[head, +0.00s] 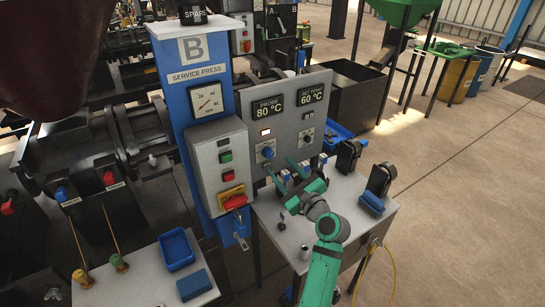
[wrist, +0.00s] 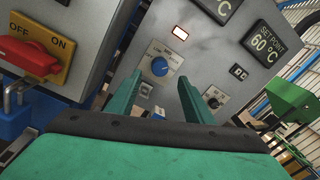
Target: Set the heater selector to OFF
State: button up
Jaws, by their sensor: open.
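The heater panel (head: 290,115) is a grey upright plate with a blue selector knob (head: 268,152) at its lower left.
A grey switch box (head: 215,160) with a red OFF/ON handle (wrist: 28,58) juts out left of the panel. A smaller dark knob (wrist: 214,102) is right of my fingers. Below is a grey table (head: 285,240) with black stands. Displays read 80 °C and 60 °C.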

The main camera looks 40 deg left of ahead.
aim_at(270, 155)
jog(key=x, duration=0.7)
jog(key=shift+w+a, duration=0.15)
jog(key=shift+a, duration=0.1)
jog(key=c, duration=1)
